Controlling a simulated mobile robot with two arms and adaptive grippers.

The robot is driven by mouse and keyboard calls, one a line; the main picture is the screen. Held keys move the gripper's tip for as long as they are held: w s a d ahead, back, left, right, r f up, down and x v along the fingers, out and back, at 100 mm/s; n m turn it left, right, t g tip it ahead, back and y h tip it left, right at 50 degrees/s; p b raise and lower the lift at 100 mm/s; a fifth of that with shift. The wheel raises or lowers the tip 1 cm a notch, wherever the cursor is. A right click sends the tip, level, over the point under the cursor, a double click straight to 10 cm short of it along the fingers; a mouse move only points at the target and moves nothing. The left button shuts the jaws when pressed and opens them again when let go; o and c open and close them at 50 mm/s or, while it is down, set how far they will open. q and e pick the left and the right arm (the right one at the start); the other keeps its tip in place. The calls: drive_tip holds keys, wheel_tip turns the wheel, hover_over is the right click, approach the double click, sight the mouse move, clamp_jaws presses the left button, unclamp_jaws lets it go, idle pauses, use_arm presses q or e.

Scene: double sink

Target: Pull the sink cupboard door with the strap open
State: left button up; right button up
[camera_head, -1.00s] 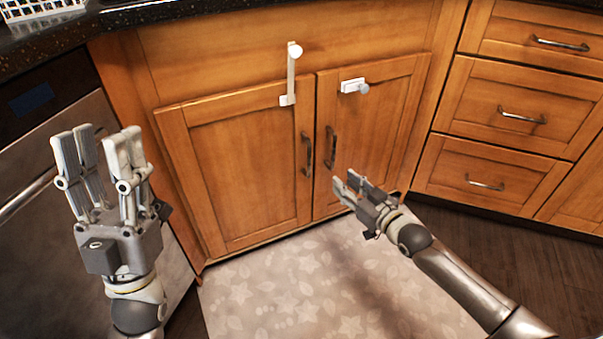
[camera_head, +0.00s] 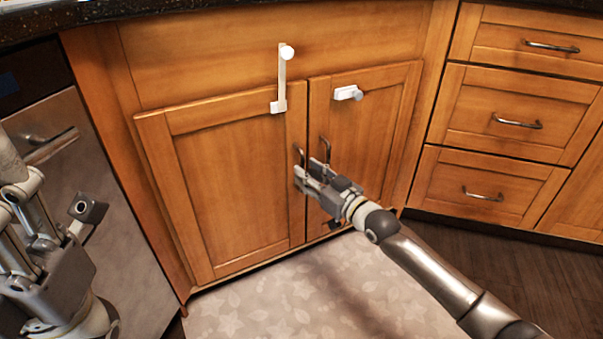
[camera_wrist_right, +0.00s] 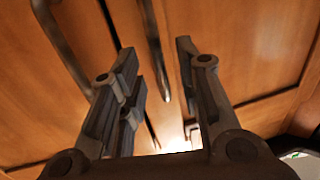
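The left cupboard door (camera_head: 235,180) has a white strap (camera_head: 282,72) running from a knob on the panel above to a plate near its top corner. The right door (camera_head: 385,120) carries a white plate with a knob (camera_head: 350,93) but no visible strap. Both doors are shut. My right gripper (camera_head: 309,172) is open at the lower ends of the left handle (camera_head: 299,155) and right handle (camera_head: 326,150). In the right wrist view, one handle (camera_wrist_right: 155,50) lies between the open fingers, apparently untouched; I cannot tell which door's. My left gripper (camera_head: 45,210) is open and empty at the left edge, partly cut off.
Drawers (camera_head: 515,110) with metal handles stand to the right. A steel appliance (camera_head: 120,220) stands at the left, behind my left gripper. A patterned mat (camera_head: 270,300) covers the floor before the doors. A dark countertop (camera_head: 150,8) runs above.

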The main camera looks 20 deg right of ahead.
drive_tip(key=shift+b+x, duration=0.55)
drive_tip(key=shift+x, duration=0.95)
clamp_jaws()
